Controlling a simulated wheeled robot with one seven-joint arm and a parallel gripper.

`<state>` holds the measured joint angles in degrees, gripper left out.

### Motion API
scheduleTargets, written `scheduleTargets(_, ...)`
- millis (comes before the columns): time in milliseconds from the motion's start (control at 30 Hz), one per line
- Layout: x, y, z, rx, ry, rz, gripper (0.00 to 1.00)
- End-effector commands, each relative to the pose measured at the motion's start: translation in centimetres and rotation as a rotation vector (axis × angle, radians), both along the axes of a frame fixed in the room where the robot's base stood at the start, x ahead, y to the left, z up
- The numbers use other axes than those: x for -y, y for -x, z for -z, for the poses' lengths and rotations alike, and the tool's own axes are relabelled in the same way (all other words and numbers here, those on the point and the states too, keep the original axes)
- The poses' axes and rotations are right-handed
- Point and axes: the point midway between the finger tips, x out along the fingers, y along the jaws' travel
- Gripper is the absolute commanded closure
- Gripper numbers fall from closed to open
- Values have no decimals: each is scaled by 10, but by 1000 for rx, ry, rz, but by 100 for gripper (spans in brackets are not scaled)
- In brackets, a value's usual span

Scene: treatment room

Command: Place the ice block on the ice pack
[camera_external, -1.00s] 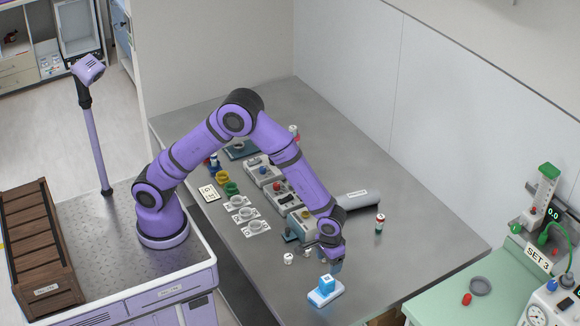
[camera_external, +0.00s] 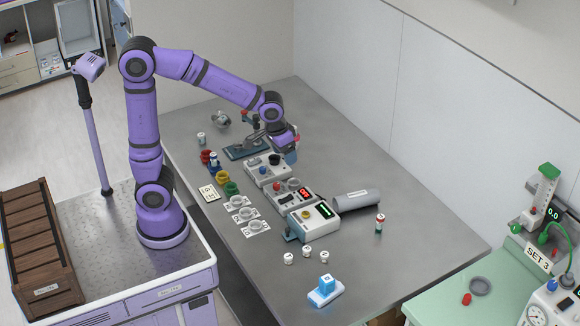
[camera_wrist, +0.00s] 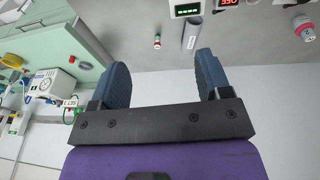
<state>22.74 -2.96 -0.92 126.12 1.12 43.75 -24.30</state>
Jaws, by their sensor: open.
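The ice block (camera_external: 327,282), a small blue cube, sits upright on the ice pack (camera_external: 317,300), a flat white and light-blue pad near the front edge of the grey table. My gripper (camera_external: 291,156) is far from them, over the back part of the table near the instrument boxes. In the wrist view my gripper (camera_wrist: 162,66) has its two dark blue fingers wide apart, with nothing between them. The block and pack do not show in the wrist view.
Several instrument boxes (camera_external: 313,221) stand mid-table beside a grey cylinder (camera_external: 356,199). Small white jars (camera_external: 306,256) stand behind the ice pack. A small red-and-white bottle (camera_external: 380,224) stands to the right. The table's right front is clear.

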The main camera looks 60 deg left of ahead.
Motion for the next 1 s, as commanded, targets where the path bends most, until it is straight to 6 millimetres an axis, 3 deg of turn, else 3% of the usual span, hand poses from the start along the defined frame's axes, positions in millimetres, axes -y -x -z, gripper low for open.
scheduleTargets(33,-18,10,-12,21,2,-7,29)
scheduleTargets(200,-68,46,-40,76,-3,-11,29)
scheduleTargets(500,-136,124,-64,172,-33,-18,29)
scheduleTargets(733,-163,174,-65,228,-65,-21,29)
scheduleTargets(1000,-171,193,-62,246,-80,-18,29)
